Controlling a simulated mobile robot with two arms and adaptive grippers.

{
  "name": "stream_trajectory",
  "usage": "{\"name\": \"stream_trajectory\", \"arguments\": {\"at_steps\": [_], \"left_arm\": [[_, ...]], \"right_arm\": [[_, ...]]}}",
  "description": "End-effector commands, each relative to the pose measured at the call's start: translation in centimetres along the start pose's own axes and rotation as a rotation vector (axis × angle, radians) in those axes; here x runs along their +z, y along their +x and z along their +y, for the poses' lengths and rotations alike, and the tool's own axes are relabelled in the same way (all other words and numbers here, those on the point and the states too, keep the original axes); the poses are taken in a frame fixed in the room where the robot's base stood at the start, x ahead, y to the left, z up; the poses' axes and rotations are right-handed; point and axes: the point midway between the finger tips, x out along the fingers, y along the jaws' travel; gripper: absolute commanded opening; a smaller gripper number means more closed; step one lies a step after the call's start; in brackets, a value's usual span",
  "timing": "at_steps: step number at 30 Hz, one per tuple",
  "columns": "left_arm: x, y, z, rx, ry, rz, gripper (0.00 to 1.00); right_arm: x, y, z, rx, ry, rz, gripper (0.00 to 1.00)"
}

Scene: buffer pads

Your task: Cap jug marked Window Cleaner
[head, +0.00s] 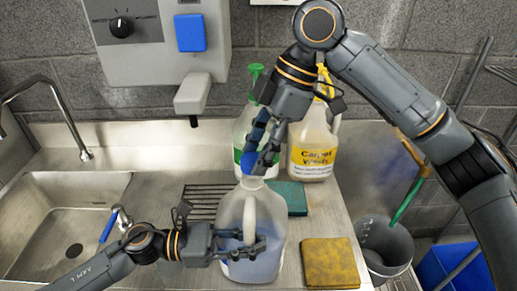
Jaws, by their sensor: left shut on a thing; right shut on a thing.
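A translucent jug (263,266) with blue liquid stands at the front of the steel counter. Its label is not visible from here. My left gripper (252,246) is shut on the jug, its fingers at the handle side. My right gripper (259,157) points down above the jug and is shut on a blue cap (251,163). The cap is at or just over the jug's neck (252,183); I cannot tell whether they touch.
A Carpet Wash jug (313,150) and a green-topped bottle (241,128) stand behind. A green pad (290,197) and a yellow pad (330,262) lie right of the jug. A sink (60,215) is at left, a grey bucket (386,243) at right.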

Motion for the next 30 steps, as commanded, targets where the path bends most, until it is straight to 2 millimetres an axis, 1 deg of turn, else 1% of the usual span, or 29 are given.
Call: {"name": "stream_trajectory", "arguments": {"at_steps": [11, 30], "left_arm": [[-0.1, -0.1, 0.1, 0.003, -0.004, 0.002, 0.00], [-0.2, -0.1, 0.1, 0.003, -0.004, 0.002, 0.00]], "right_arm": [[0.6, 1.7, 0.0, 0.022, 0.065, 0.007, 0.30], [0.7, 1.9, 0.0, 0.023, 0.069, 0.007, 0.30]]}}
